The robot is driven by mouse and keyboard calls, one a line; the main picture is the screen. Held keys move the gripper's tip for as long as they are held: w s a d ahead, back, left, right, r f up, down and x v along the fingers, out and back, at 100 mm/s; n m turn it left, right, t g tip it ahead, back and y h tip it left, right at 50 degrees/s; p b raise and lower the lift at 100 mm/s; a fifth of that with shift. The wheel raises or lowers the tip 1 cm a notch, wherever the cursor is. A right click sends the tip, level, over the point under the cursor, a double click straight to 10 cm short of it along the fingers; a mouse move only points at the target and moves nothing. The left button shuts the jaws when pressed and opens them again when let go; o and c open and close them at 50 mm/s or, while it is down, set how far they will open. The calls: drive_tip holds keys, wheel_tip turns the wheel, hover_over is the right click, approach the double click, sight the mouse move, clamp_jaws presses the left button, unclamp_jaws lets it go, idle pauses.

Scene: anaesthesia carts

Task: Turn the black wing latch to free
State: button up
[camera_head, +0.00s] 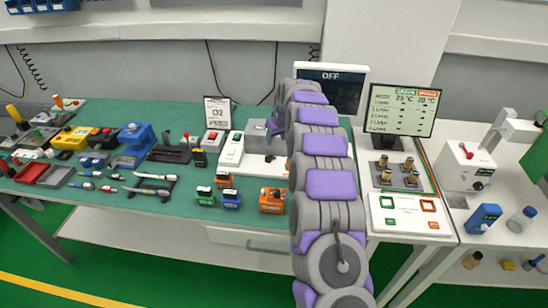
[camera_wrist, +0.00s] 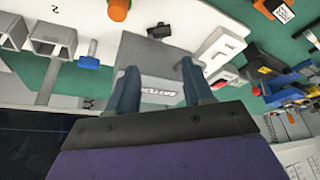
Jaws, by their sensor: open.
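A grey box (camera_wrist: 135,50) with upside-down lettering on its face lies just beyond my fingertips in the wrist view. In the head view the grey box (camera_head: 256,138) stands on the bench, partly behind my arm. A small black piece (camera_wrist: 160,31) at the far edge of the box looks like the wing latch; its turn position is too small to tell. My gripper (camera_wrist: 160,68) is open, its two dark fingers apart in front of the box's lettered face, with nothing seen held between them. I cannot tell whether the fingers touch the box. In the head view my arm hides most of the gripper.
A white switch unit (camera_head: 231,149) stands left of the box. Orange (camera_head: 271,200), green and blue blocks lie in front. An OFF screen (camera_head: 335,88) stands behind my arm, and brass fittings (camera_head: 411,178) lie right of it. The left bench holds many tools.

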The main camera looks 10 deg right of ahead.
approach(267, 157)
drive_tip(key=f, duration=0.2)
drive_tip(key=w+d+f+b, duration=0.1)
drive_tip(key=w+f+b, duration=0.1)
drive_tip(key=f, duration=0.1)
drive_tip(key=shift+w+d+f, duration=0.2)
drive_tip(key=shift+f, duration=0.2)
drive_tip(key=shift+w+a+f+b, duration=0.15)
drive_tip(key=shift+a+f, duration=0.25)
drive_tip(key=shift+a, duration=0.15)
drive_tip(key=shift+w+a+f+b, duration=0.15)
drive_tip(key=shift+w+a+f, duration=0.05)
drive_tip(key=shift+a+f, duration=0.3)
drive_tip(key=shift+w+a+f, duration=0.15)
drive_tip(key=shift+w+f, duration=0.1)
drive_tip(key=shift+f, duration=0.15)
drive_tip(key=shift+d+r, duration=0.1)
drive_tip(key=shift+d, duration=0.55)
drive_tip(key=shift+c, duration=0.2)
drive_tip(key=shift+a, duration=0.35)
drive_tip(key=c, duration=0.7)
drive_tip(key=shift+d, duration=0.1)
